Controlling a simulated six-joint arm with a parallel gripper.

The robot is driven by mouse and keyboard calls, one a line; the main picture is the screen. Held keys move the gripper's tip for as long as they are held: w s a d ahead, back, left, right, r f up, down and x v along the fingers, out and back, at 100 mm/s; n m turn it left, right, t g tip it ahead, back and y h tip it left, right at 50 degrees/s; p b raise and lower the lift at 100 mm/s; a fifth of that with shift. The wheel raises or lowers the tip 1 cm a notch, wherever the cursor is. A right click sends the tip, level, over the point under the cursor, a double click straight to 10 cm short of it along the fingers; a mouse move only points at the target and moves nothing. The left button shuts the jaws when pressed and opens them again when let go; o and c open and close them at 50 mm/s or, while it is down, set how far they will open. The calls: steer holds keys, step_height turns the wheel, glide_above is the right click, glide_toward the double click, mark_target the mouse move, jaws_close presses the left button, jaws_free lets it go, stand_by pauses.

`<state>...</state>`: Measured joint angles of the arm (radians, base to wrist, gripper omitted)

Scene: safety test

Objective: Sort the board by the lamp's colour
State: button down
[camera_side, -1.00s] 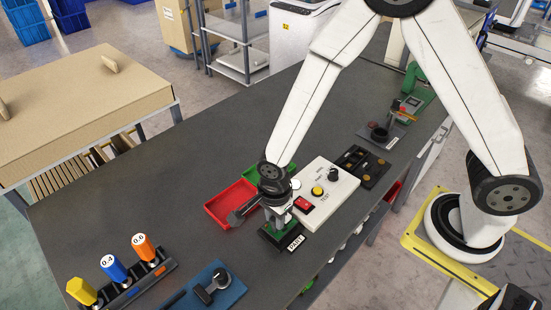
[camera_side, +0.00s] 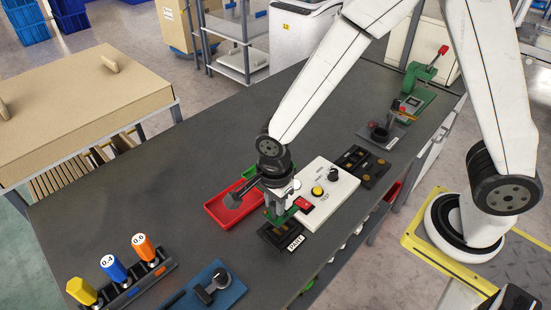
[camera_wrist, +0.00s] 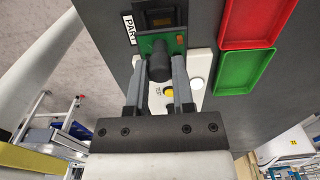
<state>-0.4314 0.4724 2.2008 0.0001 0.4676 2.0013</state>
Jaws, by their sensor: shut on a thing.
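My gripper (camera_side: 278,208) is shut on the green board (camera_side: 275,219) and holds it just above the black part fixture (camera_side: 280,238), labelled PART. In the wrist view, my gripper (camera_wrist: 158,72) has its fingers on either side of the board's black upright part, and the green board (camera_wrist: 146,46) shows beyond them. The white tester box (camera_side: 318,206) has a yellow button (camera_side: 318,191), a red switch (camera_side: 303,204) and a black knob (camera_side: 333,174). A round white dome, perhaps the lamp (camera_wrist: 197,83), shows no colour. The red tray (camera_side: 221,208) and green tray (camera_side: 249,172) look empty.
A black tray with gold parts (camera_side: 362,166) stands beyond the tester. A rack of yellow, blue and orange drivers (camera_side: 126,285) and a blue fixture (camera_side: 220,290) are at the near left. The left middle of the bench (camera_side: 120,205) is clear.

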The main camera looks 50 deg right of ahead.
steer(key=shift+r, duration=0.15)
steer(key=shift+w, duration=0.1)
steer(key=w+d, duration=1.1)
steer(key=w, duration=0.4)
steer(key=shift+d+r, duration=0.2)
steer(key=shift+d, duration=0.2)
steer(key=shift+f, duration=0.15)
steer(key=shift+f, duration=2.55)
steer(key=shift+f, duration=1)
stand_by(0.5)
steer(key=shift+c, duration=2)
jaws_free()
